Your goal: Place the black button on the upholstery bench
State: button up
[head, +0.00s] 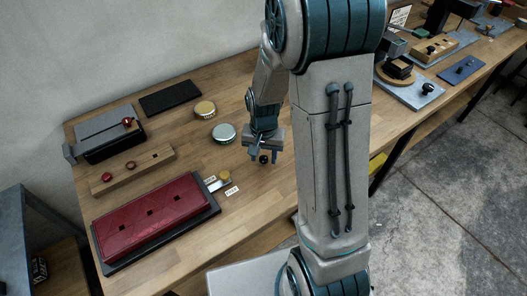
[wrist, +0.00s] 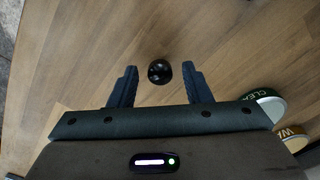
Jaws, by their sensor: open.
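The black button (head: 264,159) is a small round glossy piece on the wooden table, right of the round tins. In the wrist view the black button (wrist: 160,71) lies between and slightly beyond the fingertips. My gripper (head: 262,158) points down over it; in the wrist view my gripper (wrist: 160,75) is open, with a finger on each side of the button and gaps between. The upholstery bench, with a red tufted pad (head: 155,218) on a dark base (head: 215,208), is at the table's front left. The pad has several small dark square spots.
A wooden strip (head: 155,161) holds a red button (head: 107,177) and a ring-like piece. A grey-black device (head: 108,135) stands behind it. Two tins, yellow-lidded (head: 205,109) and green-lidded (head: 224,132), stand behind. Small labels (head: 232,190) lie near the bench.

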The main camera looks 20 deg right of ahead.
aim_at(263, 158)
notch_tip(263, 158, up, 12)
jog(key=f, duration=0.1)
jog(key=s+r+n+t, duration=0.3)
jog(key=s+r+n, duration=0.2)
jog(key=s, duration=0.9)
jog(key=v, duration=0.3)
jog(key=shift+w, duration=0.2)
jog(key=shift+a, duration=0.15)
